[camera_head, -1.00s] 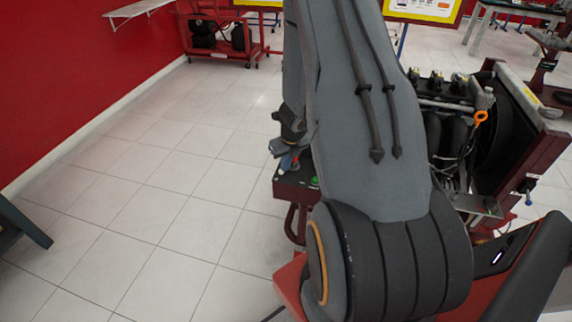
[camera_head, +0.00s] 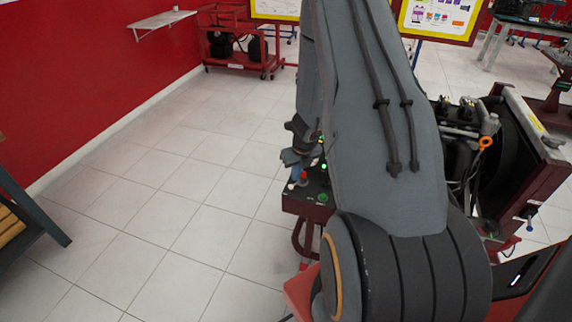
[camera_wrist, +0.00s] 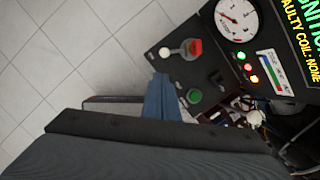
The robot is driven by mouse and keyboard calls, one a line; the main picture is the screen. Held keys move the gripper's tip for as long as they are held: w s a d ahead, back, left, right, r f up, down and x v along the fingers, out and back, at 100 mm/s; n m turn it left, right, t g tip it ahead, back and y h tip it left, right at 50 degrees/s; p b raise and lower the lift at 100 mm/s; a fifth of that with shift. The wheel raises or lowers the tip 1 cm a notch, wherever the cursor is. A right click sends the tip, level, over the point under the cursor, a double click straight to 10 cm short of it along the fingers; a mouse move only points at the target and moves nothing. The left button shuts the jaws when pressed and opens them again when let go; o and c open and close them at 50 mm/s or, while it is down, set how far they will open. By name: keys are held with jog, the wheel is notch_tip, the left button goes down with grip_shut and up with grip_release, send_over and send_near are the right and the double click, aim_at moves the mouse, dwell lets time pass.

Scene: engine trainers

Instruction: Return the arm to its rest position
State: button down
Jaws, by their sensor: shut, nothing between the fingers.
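My arm (camera_head: 375,120) rises through the middle of the head view, large and grey. My gripper (camera_head: 290,160) shows to its left, small and partly hidden, near the control panel (camera_head: 296,200) of an engine trainer. In the wrist view, the blue-grey fingers of my gripper (camera_wrist: 162,97) are together and empty. They appear beside the green button (camera_wrist: 194,95) and below the red knob (camera_wrist: 196,47) in the picture. I see no contact with the panel, though the depth is hard to judge.
The engine trainer's engine (camera_head: 470,150) stands close on the right of my arm. A gauge (camera_wrist: 236,20) and a lit display (camera_wrist: 298,35) are on its panel. A red cart (camera_head: 238,45) stands at the back. Tiled floor (camera_head: 170,200) on the left is clear.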

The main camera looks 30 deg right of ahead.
jog(key=s+a+r+n+y+b, duration=0.1)
jog(key=s+a+r+n+b, duration=0.15)
jog(key=a+r+n, duration=1.15)
jog(key=s+a+r+n+b, duration=0.2)
jog(key=s+a+n, duration=0.3)
jog(key=n, duration=0.6)
jog(key=s+a+r+n+g+b, duration=0.1)
jog(key=s+a+r+n+b, duration=0.1)
jog(key=s+a+n, duration=0.3)
jog(key=s+r+n, duration=0.1)
jog(key=s+n, duration=0.2)
jog(key=n, duration=0.4)
jog(key=shift+h, duration=0.3)
